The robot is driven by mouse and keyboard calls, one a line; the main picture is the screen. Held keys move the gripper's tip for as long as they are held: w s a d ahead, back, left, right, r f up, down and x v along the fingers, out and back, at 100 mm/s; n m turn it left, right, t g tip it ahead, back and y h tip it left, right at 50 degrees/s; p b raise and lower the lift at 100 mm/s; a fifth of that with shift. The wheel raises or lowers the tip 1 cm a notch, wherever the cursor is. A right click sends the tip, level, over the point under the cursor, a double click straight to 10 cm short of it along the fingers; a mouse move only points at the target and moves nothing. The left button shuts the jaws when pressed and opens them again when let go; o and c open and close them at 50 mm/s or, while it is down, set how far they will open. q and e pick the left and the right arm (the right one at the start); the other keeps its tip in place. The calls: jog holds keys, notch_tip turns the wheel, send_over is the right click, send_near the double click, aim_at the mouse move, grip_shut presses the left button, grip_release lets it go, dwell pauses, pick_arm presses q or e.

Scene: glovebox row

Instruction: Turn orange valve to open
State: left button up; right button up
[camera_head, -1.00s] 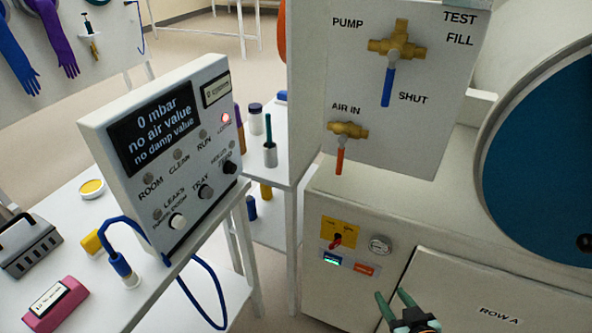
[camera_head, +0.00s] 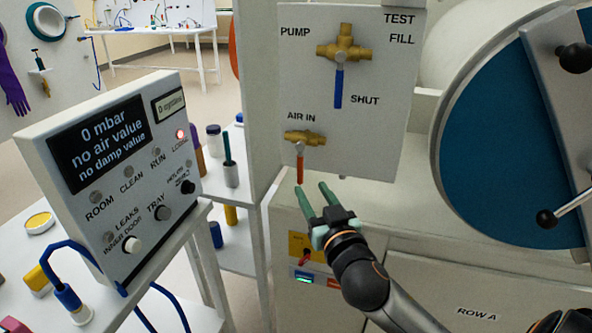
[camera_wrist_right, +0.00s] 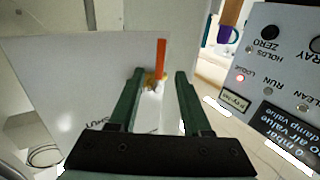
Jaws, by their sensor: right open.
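The orange valve handle (camera_head: 300,168) hangs straight down from its brass body (camera_head: 305,137), under the "AIR IN" label on the white panel. My right gripper (camera_head: 314,192) is open and empty, just below and slightly right of the handle in the head view, its fingers pointing up toward it. In the right wrist view the orange handle (camera_wrist_right: 161,60) appears beyond and between the open fingertips (camera_wrist_right: 160,75), apart from them. Above it, a blue-handled brass valve (camera_head: 339,85) hangs down by "SHUT". My left gripper is not in view.
A control box (camera_head: 115,165) with a display reading "0 mbar, no air value" stands at left. A large blue round door (camera_head: 495,140) is at right. A shelf with bottles (camera_head: 213,140) stands between box and panel. Free space lies before the panel.

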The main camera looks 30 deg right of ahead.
aim_at(301, 173)
jog(key=x, duration=0.8)
jog(key=shift+w+d+f+p, duration=0.1)
jog(key=shift+w+p, duration=0.2)
jog(key=shift+w, duration=0.1)
grip_shut()
dwell(1.0)
